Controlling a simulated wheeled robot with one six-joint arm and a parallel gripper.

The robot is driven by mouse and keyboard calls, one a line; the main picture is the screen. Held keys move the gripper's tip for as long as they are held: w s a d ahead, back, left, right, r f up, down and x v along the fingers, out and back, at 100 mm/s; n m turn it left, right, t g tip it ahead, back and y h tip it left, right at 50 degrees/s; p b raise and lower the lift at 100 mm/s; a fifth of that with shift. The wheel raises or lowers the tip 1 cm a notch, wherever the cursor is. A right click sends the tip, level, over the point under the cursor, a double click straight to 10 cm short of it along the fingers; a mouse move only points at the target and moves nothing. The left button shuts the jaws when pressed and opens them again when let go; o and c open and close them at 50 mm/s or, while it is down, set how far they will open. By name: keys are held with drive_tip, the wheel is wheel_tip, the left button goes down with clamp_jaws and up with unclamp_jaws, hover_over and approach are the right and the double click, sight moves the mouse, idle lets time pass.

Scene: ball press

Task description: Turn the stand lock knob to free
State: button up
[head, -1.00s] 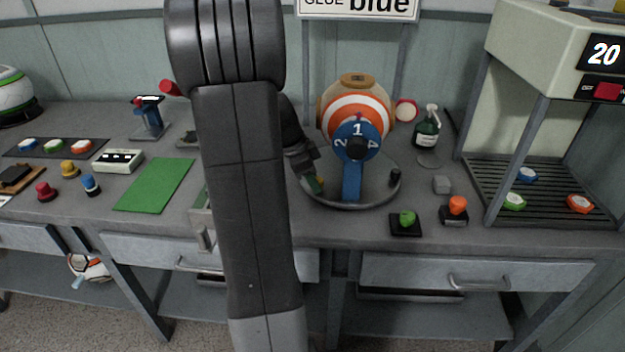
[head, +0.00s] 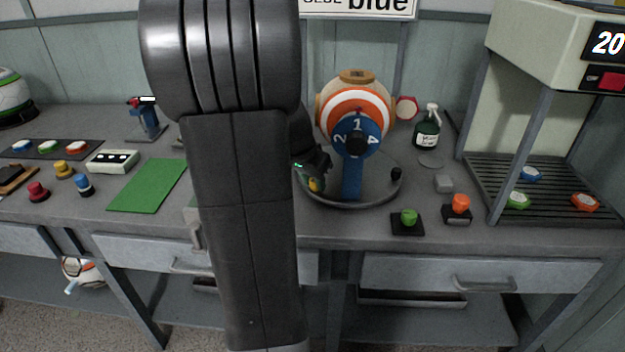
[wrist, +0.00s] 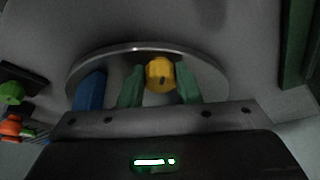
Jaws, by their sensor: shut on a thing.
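The stand (head: 375,196) is a round grey tray with a blue upright that carries an orange-and-white ball (head: 352,98). A yellow knob (wrist: 161,74) with a small dark mark sits at the stand's rim in the wrist view; in the head view a little of it (head: 314,185) shows at the stand's left. My gripper (wrist: 159,84) has its green fingers on either side of the yellow knob and is shut on it. In the head view my gripper (head: 311,180) is partly hidden by my arm. A blue dial (head: 357,138) with white numbers faces front.
A black knob (head: 396,173) stands at the stand's right. A green button (head: 408,217) and an orange button (head: 459,206) are in front to the right. A dark green bottle (head: 427,130) stands behind. A green mat (head: 148,186) lies left of my arm.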

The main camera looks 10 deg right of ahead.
drive_tip(key=shift+n, duration=0.6)
drive_tip(key=o, duration=1)
drive_tip(key=v, duration=0.4)
drive_tip(key=p+v, duration=0.1)
drive_tip(key=v, duration=0.4)
drive_tip(key=p+v, duration=0.1)
drive_tip(key=v, duration=0.3)
drive_tip(key=shift+s+r, duration=0.35)
drive_tip(key=shift+s, duration=0.05)
